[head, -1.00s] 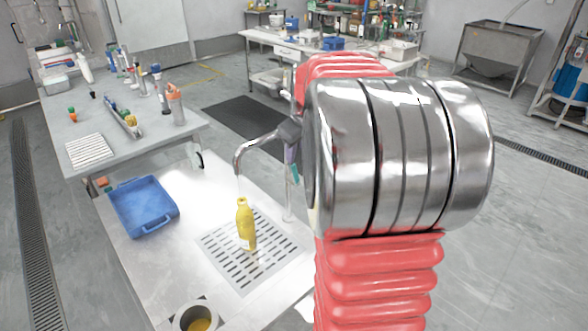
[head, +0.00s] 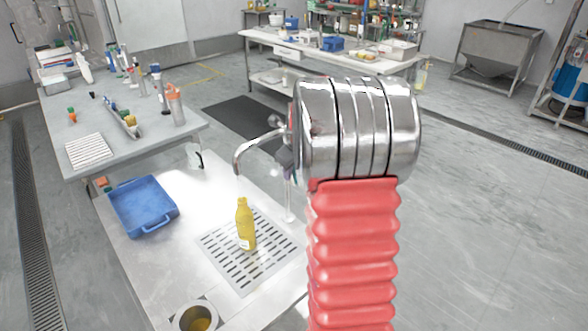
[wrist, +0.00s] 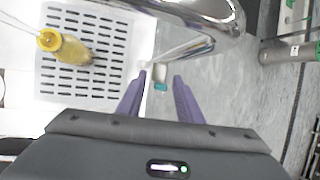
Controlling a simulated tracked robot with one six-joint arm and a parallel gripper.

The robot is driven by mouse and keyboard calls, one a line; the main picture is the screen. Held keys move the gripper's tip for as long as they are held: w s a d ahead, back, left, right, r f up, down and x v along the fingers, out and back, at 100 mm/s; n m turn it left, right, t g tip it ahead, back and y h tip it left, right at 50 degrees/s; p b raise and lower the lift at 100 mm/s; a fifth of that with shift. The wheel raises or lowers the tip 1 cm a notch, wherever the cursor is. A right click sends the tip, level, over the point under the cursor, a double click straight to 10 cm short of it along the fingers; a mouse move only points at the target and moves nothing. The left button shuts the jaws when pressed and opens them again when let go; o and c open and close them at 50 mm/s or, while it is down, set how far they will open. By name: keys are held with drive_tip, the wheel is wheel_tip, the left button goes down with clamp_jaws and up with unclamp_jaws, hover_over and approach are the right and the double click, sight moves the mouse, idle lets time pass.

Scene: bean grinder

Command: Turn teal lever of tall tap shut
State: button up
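The tall chrome tap (head: 248,147) rises at the right edge of the white counter, its spout bent over the yellow bottle (head: 246,225). The tap's chrome body also shows at the top of the wrist view (wrist: 205,22). The small teal lever (wrist: 160,87) shows in the wrist view, between and just beyond the purple fingers of my gripper (wrist: 160,77). The fingers are apart, with a gap between them. I cannot tell whether either touches the lever. In the head view my arm hides most of the gripper and the lever. A faint thin line drops from the spout towards the bottle.
The bottle stands upright on a slotted drain grate (head: 282,246). A blue tray (head: 170,218) lies to its left, and a metal cup with yellow contents (head: 196,317) is at the front. A grey table (head: 100,165) stands behind.

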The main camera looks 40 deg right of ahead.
clamp_jaws()
idle(0.3)
idle(0.4)
